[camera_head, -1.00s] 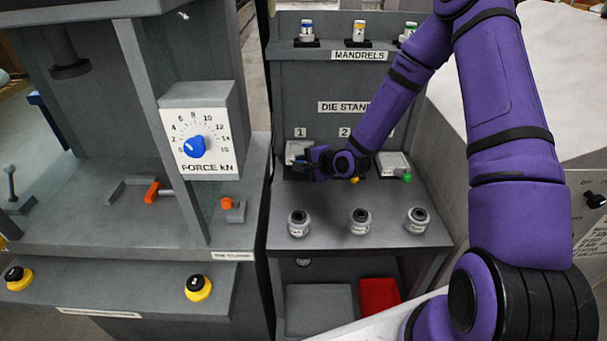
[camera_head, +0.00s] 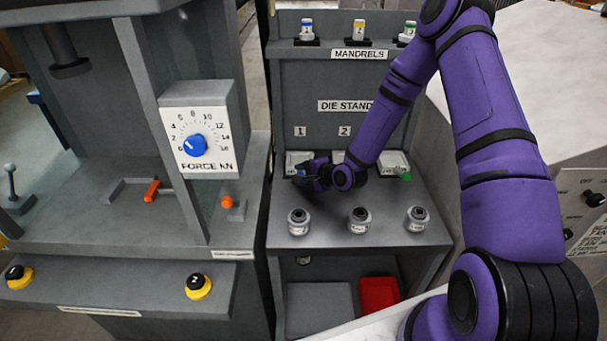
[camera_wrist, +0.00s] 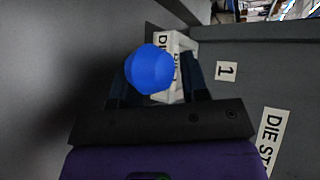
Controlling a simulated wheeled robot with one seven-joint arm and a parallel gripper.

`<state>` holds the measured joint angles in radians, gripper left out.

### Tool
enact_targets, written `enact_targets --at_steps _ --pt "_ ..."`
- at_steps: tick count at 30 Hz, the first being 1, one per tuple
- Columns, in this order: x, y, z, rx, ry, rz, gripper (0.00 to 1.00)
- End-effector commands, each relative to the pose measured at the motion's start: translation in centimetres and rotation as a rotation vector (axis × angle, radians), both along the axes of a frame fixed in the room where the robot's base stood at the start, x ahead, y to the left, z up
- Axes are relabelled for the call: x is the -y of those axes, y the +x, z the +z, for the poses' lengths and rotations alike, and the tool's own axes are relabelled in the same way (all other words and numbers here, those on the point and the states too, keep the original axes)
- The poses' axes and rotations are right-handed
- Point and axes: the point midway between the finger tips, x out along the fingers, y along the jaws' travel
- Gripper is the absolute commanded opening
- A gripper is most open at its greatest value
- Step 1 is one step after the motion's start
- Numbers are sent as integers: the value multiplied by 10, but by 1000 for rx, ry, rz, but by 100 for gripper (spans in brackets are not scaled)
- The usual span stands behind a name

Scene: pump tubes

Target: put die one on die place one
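Die one, a white block with a blue knob, sits at place 1 of the die stand in the head view (camera_head: 297,158). In the wrist view its white labelled body (camera_wrist: 178,50) shows behind the blue knob (camera_wrist: 150,70). My gripper (camera_head: 308,172) is at the die, low in front of the "1" label. In the wrist view my gripper (camera_wrist: 157,80) has its dark fingers apart on either side of the knob, with a gap visible on the right. The knob hides part of the left finger and of the die. Die place one is mostly hidden under the die.
My arm covers most of place 2. A third die (camera_head: 392,162) with a green knob stands to the right. Several round pieces, one at the left (camera_head: 299,222), stand on the shelf in front. The press with its force dial (camera_head: 196,145) is at the left.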

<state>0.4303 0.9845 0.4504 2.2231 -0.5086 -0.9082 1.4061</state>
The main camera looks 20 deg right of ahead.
Motion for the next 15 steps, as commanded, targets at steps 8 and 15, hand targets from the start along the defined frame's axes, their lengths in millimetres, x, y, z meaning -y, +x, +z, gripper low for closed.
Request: enact_targets --at_steps 8,15 --pt "0 0 0 0 0 0 48" --pt "8 -12 9 -1 1 -3 48"
